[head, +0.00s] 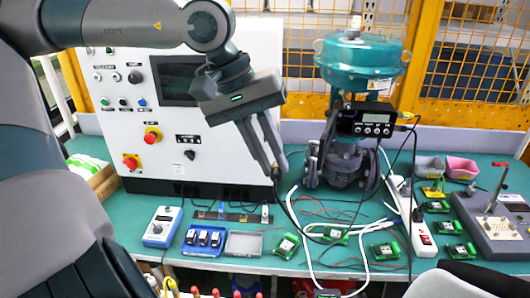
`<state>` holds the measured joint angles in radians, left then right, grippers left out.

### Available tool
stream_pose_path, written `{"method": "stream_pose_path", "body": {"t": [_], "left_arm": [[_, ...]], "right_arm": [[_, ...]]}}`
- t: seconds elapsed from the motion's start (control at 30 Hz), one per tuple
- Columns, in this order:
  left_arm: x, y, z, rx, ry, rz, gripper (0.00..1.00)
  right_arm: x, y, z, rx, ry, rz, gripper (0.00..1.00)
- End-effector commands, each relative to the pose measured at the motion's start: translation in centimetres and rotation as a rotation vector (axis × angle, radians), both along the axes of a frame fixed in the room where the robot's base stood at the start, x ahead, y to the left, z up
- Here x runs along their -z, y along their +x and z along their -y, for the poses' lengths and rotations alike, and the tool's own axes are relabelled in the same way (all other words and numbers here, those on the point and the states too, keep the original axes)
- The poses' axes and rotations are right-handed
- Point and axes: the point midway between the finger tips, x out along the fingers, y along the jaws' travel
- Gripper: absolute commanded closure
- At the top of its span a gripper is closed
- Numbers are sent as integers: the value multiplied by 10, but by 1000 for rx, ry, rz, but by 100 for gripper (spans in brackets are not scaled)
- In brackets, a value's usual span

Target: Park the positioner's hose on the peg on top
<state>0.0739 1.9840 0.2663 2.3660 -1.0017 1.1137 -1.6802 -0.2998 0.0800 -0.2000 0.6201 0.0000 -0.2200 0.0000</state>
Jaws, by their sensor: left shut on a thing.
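The positioner (371,123) is a black box with a small display, mounted on the front of a valve with a teal domed actuator (362,57). A short pale peg (355,24) stands upright on top of the dome. My left gripper (276,172) points down, left of the valve, with its fingers shut on the end of a thin black hose (287,203). The hose hangs from the fingertips and curves down and right across the bench in front of the valve. Its far run mixes with other cables and is hard to trace.
A white control panel (120,110) stands behind my left arm. White cables, a power strip (421,235) and several green circuit boards (381,251) lie in front of the valve. A grey test unit (495,225) stands at right. A yellow mesh fence (470,60) is behind.

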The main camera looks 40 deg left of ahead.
Motion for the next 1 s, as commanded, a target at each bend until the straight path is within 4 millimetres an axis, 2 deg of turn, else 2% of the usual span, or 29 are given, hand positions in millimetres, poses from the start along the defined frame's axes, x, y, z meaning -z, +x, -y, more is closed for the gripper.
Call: {"method": "stream_pose_path", "body": {"t": [0.23, 0.47, 1.0], "left_arm": [[11, 6, 8, 38, -1, -3, 100], [33, 19, 23, 116, -1, -4, 100], [105, 63, 73, 376, -1, -6, 100]], "right_arm": [[0, 0, 0, 0, 0, 0, 69], [0, 0, 0, 0, 0, 0, 69], [0, 0, 0, 0, 0, 0, 69]]}}
